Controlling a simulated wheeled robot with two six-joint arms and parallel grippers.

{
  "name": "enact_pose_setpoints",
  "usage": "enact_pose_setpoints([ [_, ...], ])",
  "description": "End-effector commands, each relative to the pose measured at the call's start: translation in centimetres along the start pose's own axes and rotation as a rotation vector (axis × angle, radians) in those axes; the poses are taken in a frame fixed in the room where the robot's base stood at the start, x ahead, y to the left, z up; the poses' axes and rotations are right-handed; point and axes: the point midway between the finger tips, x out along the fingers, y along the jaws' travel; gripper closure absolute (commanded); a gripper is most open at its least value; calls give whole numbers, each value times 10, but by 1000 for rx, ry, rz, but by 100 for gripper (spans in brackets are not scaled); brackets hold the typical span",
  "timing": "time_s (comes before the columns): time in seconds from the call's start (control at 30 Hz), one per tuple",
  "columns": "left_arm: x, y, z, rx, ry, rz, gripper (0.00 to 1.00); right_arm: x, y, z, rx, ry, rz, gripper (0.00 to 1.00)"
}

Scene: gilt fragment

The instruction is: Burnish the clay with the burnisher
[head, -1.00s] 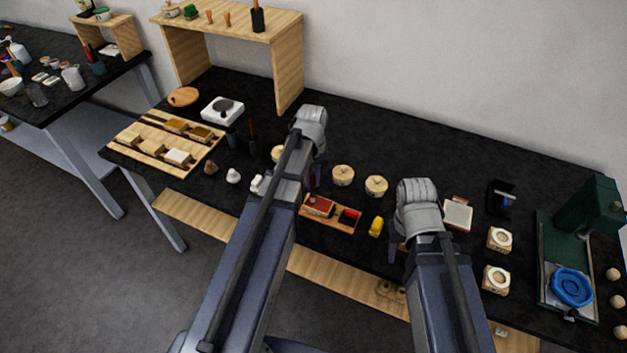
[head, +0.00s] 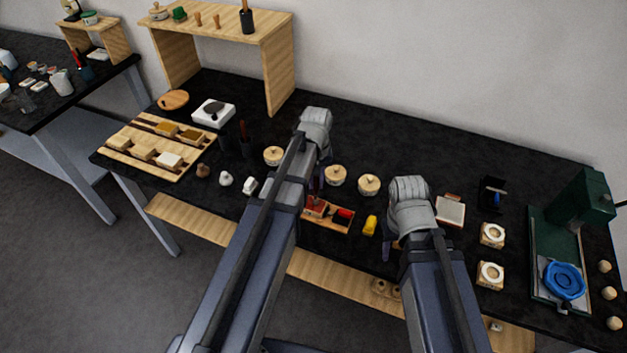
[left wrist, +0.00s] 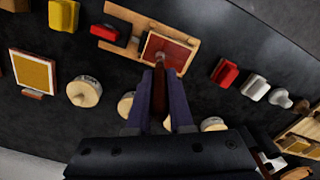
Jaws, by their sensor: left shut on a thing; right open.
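The red clay (head: 314,207) is a flat square slab in a wooden tray (head: 326,225) at the middle of the table; it also shows in the left wrist view (left wrist: 176,47). A red block (head: 342,216) sits beside it in the tray. My left gripper (head: 317,184) is shut on the burnisher (left wrist: 158,92), a slim brown tool. In the left wrist view its tip is over the clay's near edge; whether it touches I cannot tell. My right gripper (head: 388,248) is open, right of the tray, partly hidden by its arm.
Lidded round pots (head: 336,175) stand behind the tray. A yellow block (head: 370,225) lies between the tray and my right gripper. A white block (head: 249,186) is to the left, and a green press (head: 580,205) at the right end. The table behind the pots is clear.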

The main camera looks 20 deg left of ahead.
Motion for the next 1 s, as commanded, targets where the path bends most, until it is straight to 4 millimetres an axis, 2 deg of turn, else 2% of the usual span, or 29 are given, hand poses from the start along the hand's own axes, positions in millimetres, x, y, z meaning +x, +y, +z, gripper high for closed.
enact_pose_setpoints([
  [0.27, 1, 18, 10, 1, 0, 0, 100, 1, 0, 0, 0, 0, 0, 50],
  [0.53, -1, 20, 10, -1, 0, 0, 100, -1, 0, 0, 0, 0, 0, 50],
  [0.77, 0, 14, 7, -1, 0, 0, 100, 0, 0, 0, 0, 0, 0, 50],
  [1.0, 0, -2, -1, -1, 0, 0, 100, 0, 0, 0, 0, 0, 0, 50],
])
